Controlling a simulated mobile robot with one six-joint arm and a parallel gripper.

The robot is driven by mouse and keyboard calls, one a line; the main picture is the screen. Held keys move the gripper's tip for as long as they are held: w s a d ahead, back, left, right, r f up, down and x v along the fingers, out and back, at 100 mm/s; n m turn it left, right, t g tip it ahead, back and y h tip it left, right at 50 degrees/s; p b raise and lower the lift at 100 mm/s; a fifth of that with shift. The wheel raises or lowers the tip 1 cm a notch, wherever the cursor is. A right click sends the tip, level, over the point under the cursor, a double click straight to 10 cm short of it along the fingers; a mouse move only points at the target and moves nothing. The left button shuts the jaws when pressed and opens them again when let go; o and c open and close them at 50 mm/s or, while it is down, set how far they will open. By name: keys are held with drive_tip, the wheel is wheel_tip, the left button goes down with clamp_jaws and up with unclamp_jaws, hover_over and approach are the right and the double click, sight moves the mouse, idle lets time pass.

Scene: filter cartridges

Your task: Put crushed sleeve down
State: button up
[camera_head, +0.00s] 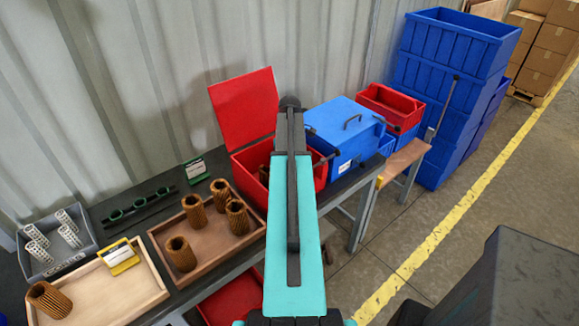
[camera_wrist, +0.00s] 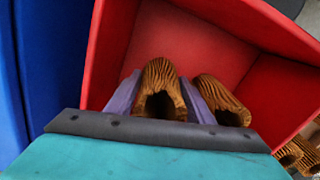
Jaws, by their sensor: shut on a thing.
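My gripper (camera_wrist: 160,98) is shut on a brown pleated sleeve (camera_wrist: 159,75), which stands between its two purple fingers in the wrist view. The held sleeve is over or inside the open red box (camera_wrist: 188,45); its height above the floor of the box is hard to tell. A second brown sleeve (camera_wrist: 222,98) is in the box just right of the fingers. In the head view, the red box (camera_head: 322,180) has its lid (camera_head: 244,105) raised at the back. My arm covers the gripper there. I cannot tell how crushed the held sleeve is.
A blue lidded box (camera_head: 343,128) stands close right of the red box. A wooden tray (camera_head: 217,247) with several brown sleeves is to the left.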

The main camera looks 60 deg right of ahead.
drive_tip(key=shift+f, duration=0.9)
drive_tip(key=shift+f, duration=0.15)
drive_tip(key=o, duration=1.1)
drive_tip(key=shift+r+b, duration=1.7)
drive_tip(key=shift+r, duration=4.45)
